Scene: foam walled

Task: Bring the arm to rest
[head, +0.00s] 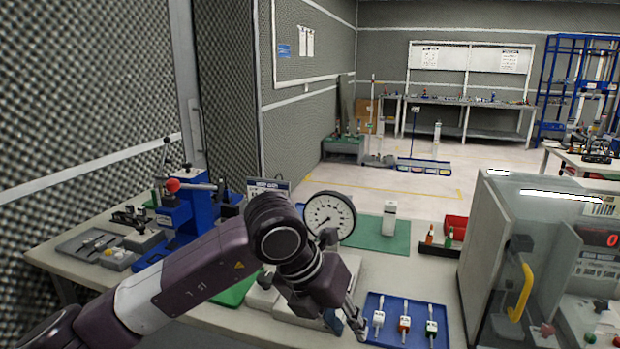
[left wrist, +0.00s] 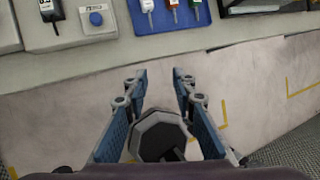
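My left arm comes in from the left in the head view. Its gripper (head: 355,322) points down beside the left edge of a blue tray (head: 384,302). In the left wrist view the two blue-padded fingers of the gripper (left wrist: 158,84) stand apart with nothing between them. Beyond them are the bench's front edge and the floor. The tray (left wrist: 184,23) lies at the top of that view, apart from the fingers. My right arm and gripper are not in view.
The tray holds white, red and green-marked tools. A dial gauge (head: 329,217) stands behind my forearm. A glass-fronted machine with a yellow handle (head: 521,292) stands at right. A blue press (head: 186,207) stands at left. The green mat (head: 375,237) is mostly clear.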

